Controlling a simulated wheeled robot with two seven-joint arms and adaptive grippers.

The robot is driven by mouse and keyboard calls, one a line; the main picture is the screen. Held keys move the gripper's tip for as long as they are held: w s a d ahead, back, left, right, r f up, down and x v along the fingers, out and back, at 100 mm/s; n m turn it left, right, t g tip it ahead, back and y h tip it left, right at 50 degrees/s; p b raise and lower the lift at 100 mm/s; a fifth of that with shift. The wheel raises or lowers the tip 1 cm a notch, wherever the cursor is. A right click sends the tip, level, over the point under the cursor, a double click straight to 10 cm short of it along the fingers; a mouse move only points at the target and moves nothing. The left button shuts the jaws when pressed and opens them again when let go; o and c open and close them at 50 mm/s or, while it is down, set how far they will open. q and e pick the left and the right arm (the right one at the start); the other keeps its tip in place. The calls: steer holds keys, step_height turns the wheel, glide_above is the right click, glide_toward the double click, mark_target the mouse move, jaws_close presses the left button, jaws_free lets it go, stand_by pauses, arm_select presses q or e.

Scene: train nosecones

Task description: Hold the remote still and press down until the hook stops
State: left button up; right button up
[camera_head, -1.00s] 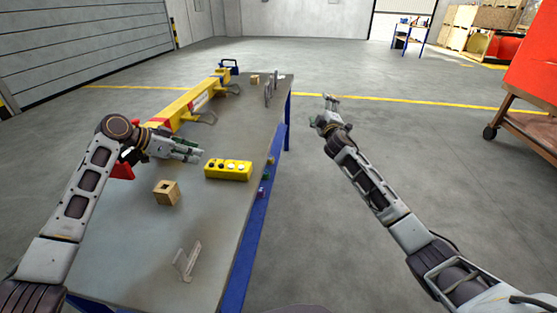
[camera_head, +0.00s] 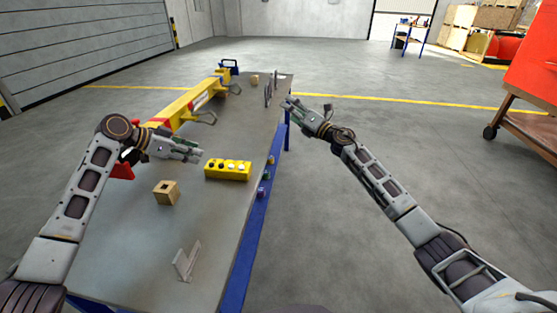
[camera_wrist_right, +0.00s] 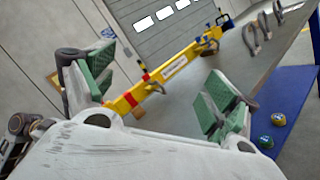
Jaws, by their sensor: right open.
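The remote, a yellow box with a row of black and white buttons (camera_head: 228,170), lies on the table, buttons up. My left gripper (camera_head: 199,154) is just up and left of it in the head view, pointing toward its left end, with no clear contact. Whether its fingers are open or shut is unclear. My right gripper (camera_head: 288,104) is open and empty by the table's right edge, beyond the remote; its green pads show wide apart in the right wrist view (camera_wrist_right: 155,85). Grey hooks (camera_head: 207,117) hang on a yellow lifting beam (camera_head: 186,108). No crane hook is identifiable.
The table (camera_head: 215,220) has a blue side. A wooden block with a hole (camera_head: 166,192) and a clear bracket (camera_head: 187,262) stand on its near part. Small coloured buttons (camera_head: 265,176) line the right edge.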

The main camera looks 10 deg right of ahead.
steer(key=s+a+f+n+g+y, duration=0.35)
steer(key=a+f+n+g, duration=0.2)
steer(key=n, duration=0.25)
steer(key=n+g+h, duration=0.2)
steer(key=n+g, duration=0.5)
steer(key=n, duration=0.2)
glide_toward(248, 167)
steer(key=shift+s+d+r+y, duration=0.1)
steer(key=shift+s+d+y, duration=0.1)
steer(key=shift+d, duration=0.35)
steer(key=shift+s+d+r+y, duration=0.1)
steer(key=shift+s+d, duration=0.1)
steer(key=shift+d, duration=0.35)
steer(key=shift+a, duration=0.1)
steer(key=shift+x, duration=6.85)
steer(key=shift+w, duration=0.15)
